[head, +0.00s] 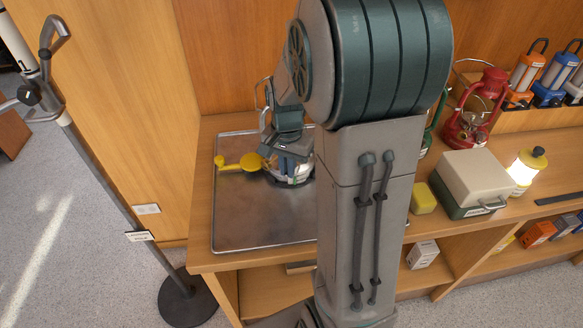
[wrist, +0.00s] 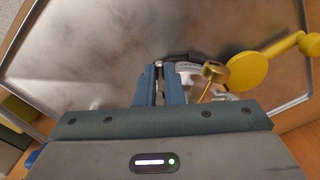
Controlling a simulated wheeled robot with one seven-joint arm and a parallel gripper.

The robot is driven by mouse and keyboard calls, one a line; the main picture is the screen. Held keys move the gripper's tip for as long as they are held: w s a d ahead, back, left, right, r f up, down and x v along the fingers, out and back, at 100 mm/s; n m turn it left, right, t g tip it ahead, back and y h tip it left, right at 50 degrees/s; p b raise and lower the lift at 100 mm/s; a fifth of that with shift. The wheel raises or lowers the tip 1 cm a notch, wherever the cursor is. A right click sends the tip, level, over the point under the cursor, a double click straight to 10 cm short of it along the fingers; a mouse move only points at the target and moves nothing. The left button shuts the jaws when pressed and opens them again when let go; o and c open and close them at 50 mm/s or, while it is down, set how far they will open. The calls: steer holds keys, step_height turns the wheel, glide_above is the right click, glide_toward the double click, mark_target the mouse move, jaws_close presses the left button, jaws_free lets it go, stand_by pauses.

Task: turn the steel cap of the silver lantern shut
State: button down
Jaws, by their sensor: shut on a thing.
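The silver lantern (head: 291,180) stands on a metal tray (head: 240,215) on the counter, mostly covered by my gripper (head: 289,158) in the head view. In the wrist view, part of the lantern (wrist: 190,68) shows beyond my fingers, with a brass knob (wrist: 212,74) beside them. My gripper (wrist: 160,78) points down at the lantern's top. Its two blue fingers are close together on the small steel cap (wrist: 159,84), of which only a sliver shows between them. How far the cap is turned cannot be seen.
Right of my arm are a yellow block (head: 423,198), a cream-and-green box (head: 478,182), a red lantern (head: 480,112) and a lit lamp (head: 525,168). A stand (head: 100,180) is left. The tray's front is clear.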

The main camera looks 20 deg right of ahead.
steer(key=shift+w+a+m, duration=0.15)
steer(key=shift+w+m, duration=0.05)
steer(key=shift+m, duration=0.5)
steer(key=shift+w+a+m, duration=0.15)
steer(key=shift+w+m, duration=0.05)
steer(key=shift+m, duration=0.5)
steer(key=c, duration=1.5)
jaws_free()
steer(key=shift+c, duration=0.2)
steer(key=shift+r, duration=0.1)
step_height(320, 180, up, 14)
steer(key=shift+b, duration=0.35)
